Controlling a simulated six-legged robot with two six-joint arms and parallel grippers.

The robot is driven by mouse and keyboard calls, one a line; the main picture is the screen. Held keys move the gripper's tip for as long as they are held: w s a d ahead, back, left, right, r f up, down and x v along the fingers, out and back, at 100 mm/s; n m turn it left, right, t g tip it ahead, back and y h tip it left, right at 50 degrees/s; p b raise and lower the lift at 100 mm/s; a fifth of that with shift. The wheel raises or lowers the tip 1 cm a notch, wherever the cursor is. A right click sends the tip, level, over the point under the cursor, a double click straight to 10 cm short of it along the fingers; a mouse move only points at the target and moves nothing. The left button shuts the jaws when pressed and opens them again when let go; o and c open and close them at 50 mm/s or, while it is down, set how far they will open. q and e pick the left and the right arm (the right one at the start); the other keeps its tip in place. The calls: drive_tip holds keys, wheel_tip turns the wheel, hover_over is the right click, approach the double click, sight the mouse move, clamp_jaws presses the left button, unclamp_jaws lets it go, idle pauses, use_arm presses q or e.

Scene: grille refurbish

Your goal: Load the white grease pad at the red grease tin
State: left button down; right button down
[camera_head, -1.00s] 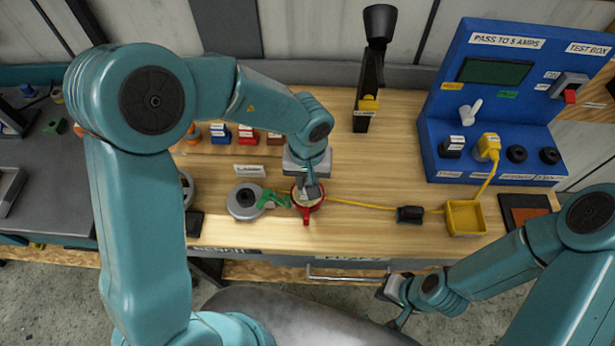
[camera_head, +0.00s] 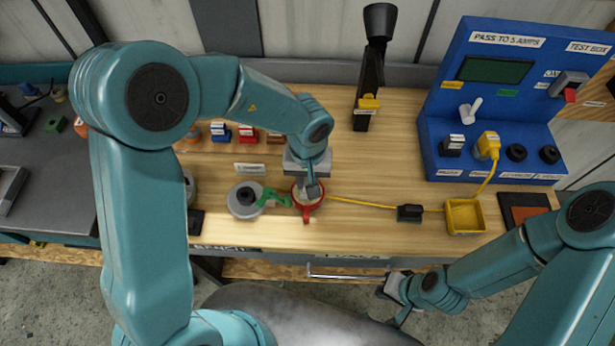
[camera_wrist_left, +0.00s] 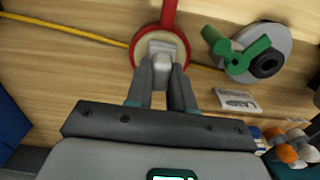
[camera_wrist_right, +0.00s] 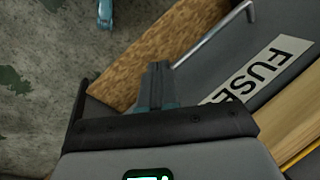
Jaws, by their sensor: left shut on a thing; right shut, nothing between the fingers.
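The red grease tin (camera_head: 308,202) stands near the front of the bench, its handle toward the front edge. It also shows in the left wrist view (camera_wrist_left: 138,50), with pale contents inside a red rim. My left gripper (camera_head: 310,188) points down into the tin. In the left wrist view its fingers (camera_wrist_left: 162,72) are shut on the white grease pad (camera_wrist_left: 162,50), which lies over the tin's opening; whether it touches the grease I cannot tell. My right gripper (camera_wrist_right: 157,72) is shut and empty, low in front of the bench edge.
A grey disc with a green part (camera_head: 246,200) stands just left of the tin. A yellow cable (camera_head: 360,204) runs right to a black connector (camera_head: 410,213) and a yellow tray (camera_head: 466,216). The blue test box (camera_head: 500,100) stands at the right. A drawer handle (camera_head: 346,275) is in front.

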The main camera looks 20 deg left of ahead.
sight(307, 181)
use_arm(q)
drive_tip(key=shift+s+f+p, duration=0.15)
drive_tip(key=shift+p, duration=0.6)
idle(2.2)
drive_tip(key=shift+r+p, duration=0.8)
drive_tip(key=shift+p, duration=0.35)
drive_tip(key=shift+r+p, duration=0.75)
drive_tip(key=shift+p, duration=0.35)
drive_tip(key=shift+r, duration=0.2)
drive_tip(key=shift+r+p, duration=0.3)
drive_tip(key=shift+r, duration=1.55)
